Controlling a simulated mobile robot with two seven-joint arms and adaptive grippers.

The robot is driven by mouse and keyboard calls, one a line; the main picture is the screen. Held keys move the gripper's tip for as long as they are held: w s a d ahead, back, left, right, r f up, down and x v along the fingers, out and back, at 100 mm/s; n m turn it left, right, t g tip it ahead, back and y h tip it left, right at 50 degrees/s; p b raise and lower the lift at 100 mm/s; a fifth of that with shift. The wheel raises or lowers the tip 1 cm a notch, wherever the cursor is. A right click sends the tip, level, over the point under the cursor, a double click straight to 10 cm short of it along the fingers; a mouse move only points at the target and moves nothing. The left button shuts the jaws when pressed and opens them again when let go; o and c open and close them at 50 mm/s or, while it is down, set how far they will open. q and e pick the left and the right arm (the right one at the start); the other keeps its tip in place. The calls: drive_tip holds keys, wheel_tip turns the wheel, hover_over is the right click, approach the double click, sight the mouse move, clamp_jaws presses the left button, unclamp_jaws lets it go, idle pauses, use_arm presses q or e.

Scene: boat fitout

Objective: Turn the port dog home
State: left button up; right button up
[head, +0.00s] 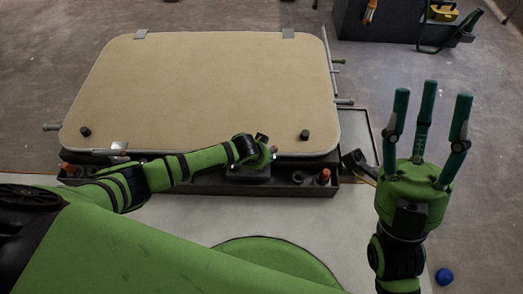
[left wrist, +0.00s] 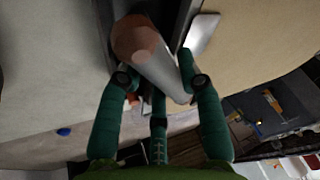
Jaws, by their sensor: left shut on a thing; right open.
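The hatch lid (head: 205,85) is a large tan panel with a grey rim. Orange-tipped posts (head: 323,176) stand on the dark frame at the near right and near left. My right gripper (head: 428,115) is open and empty, fingers up, right of the lid.
The dark frame (head: 210,187) runs below the lid's near edge. A grey bin (head: 400,25) with tools stands at the back right. A blue ball (head: 444,275) lies at the lower right.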

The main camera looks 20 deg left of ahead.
use_arm(q)
drive_tip(key=shift+d+r+n+p, duration=0.25)
drive_tip(key=shift+n+p, duration=0.3)
drive_tip(key=shift+n, duration=0.15)
drive_tip(key=shift+w+n+y+p, duration=0.15)
drive_tip(key=shift+n+y+p, duration=0.5)
drive_tip(key=shift+n, duration=0.35)
drive_tip(key=n, duration=0.1)
drive_tip(key=n+y+p, duration=0.1)
drive_tip(key=n, duration=0.1)
drive_tip(key=shift+w+d+f+n+y, duration=0.1)
drive_tip(key=shift+w+f+n+y, duration=0.05)
drive_tip(key=shift+n+y, duration=0.15)
drive_tip(key=shift+n, duration=0.4)
drive_tip(key=shift+w+n+y, duration=0.1)
drive_tip(key=shift+n+y, duration=0.15)
drive_tip(key=shift+n, duration=0.15)
drive_tip(key=shift+n+g, duration=0.3)
drive_tip(key=shift+n, duration=0.2)
drive_tip(key=shift+w+a+n+y, duration=0.2)
drive_tip(key=shift+n+y, duration=0.2)
drive_tip(key=shift+n, duration=0.3)
use_arm(e)
drive_tip(key=w+f+m+g+h, duration=0.2)
drive_tip(key=w+f+g+h, duration=0.5)
drive_tip(key=f, duration=0.3)
drive_tip(key=shift+w+f, duration=0.2)
drive_tip(key=shift+w, duration=0.5)
